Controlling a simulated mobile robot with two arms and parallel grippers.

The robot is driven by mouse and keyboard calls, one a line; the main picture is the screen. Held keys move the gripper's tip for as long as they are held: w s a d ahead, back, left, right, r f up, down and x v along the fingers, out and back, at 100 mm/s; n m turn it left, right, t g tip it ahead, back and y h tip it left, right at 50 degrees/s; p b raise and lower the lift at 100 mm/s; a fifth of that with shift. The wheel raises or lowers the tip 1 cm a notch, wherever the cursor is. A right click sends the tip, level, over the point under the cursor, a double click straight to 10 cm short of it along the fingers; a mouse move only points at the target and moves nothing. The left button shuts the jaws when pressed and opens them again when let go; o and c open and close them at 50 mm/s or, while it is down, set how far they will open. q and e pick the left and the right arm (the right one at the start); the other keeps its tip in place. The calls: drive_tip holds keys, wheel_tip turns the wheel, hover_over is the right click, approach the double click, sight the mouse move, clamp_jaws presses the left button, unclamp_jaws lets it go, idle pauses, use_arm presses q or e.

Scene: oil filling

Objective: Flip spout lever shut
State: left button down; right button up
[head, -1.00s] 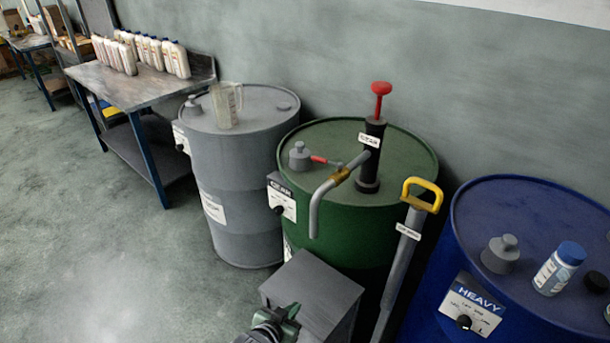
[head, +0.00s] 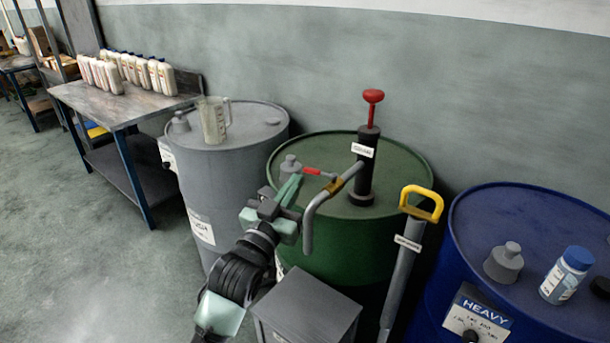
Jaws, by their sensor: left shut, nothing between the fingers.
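The green drum (head: 400,160) stands in the middle with a black pump (head: 367,165) topped by a red knob. A grey spout (head: 310,222) curves down from the pump over the drum's near left rim. A brass valve (head: 334,186) on the spout carries the red-tipped spout lever (head: 316,171), which points left, out from the spout. My left gripper (head: 291,189) is shut and empty, over the drum's left rim, just left of the lever's red end. I cannot tell whether it touches the lever. My right gripper is not in view.
A grey cap (head: 290,166) sits behind my left gripper on the green drum. A yellow-handled pump (head: 407,245) stands between the green and blue drums (head: 520,205). A grey drum (head: 235,160) with a clear jug (head: 214,121) stands left. A grey box (head: 308,298) is in front.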

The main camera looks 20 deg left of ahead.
sight(318, 173)
use_arm(q)
drive_tip(key=w+f, duration=0.1)
drive_tip(key=w, duration=0.5)
drive_tip(key=shift+d+f, duration=0.3)
drive_tip(key=shift+f, duration=0.1)
drive_tip(key=shift+w+a+r+p, duration=0.1)
drive_tip(key=shift+w+a+p, duration=0.3)
drive_tip(key=shift+w+p, duration=0.3)
drive_tip(key=shift+w, duration=0.1)
